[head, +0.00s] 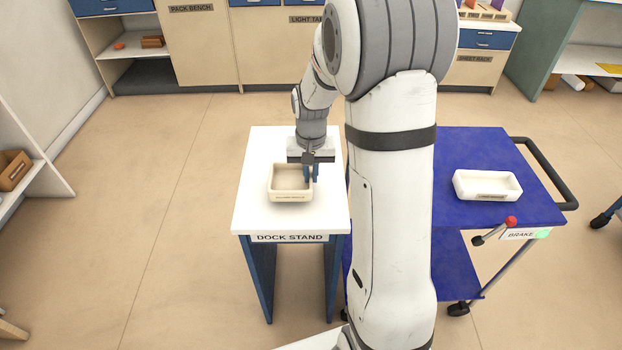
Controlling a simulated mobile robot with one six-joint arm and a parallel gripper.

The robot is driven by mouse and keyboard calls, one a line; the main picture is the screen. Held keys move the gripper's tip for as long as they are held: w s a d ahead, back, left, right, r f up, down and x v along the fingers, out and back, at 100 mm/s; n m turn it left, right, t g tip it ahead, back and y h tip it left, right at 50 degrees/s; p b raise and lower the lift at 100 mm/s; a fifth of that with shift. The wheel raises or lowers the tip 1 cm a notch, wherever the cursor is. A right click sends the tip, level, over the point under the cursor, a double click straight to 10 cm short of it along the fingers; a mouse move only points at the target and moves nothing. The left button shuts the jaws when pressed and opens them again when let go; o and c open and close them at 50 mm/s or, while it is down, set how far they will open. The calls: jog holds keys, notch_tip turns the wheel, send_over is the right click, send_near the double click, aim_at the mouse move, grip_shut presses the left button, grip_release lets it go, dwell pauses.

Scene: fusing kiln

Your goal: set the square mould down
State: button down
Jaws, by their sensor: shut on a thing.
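The square mould (291,197) is a beige, open-topped square tray with a small dark label on its front. It is at the white top of the dock stand (262,218), near the middle. I cannot tell whether its base touches the surface or is slightly above it.
A blue cart (460,213) stands to the right of the stand, with a white rectangular mould (487,185) on top and a red-knobbed brake lever (510,222). The stand's top is clear around the square mould. Cabinets line the back.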

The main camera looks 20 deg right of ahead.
notch_tip(320, 180, down, 2)
jog(key=shift+f, duration=0.1)
jog(key=c, duration=2)
grip_release()
jog(key=shift+f, duration=0.15)
jog(key=o, duration=0.5)
jog(key=shift+c, duration=0.2)
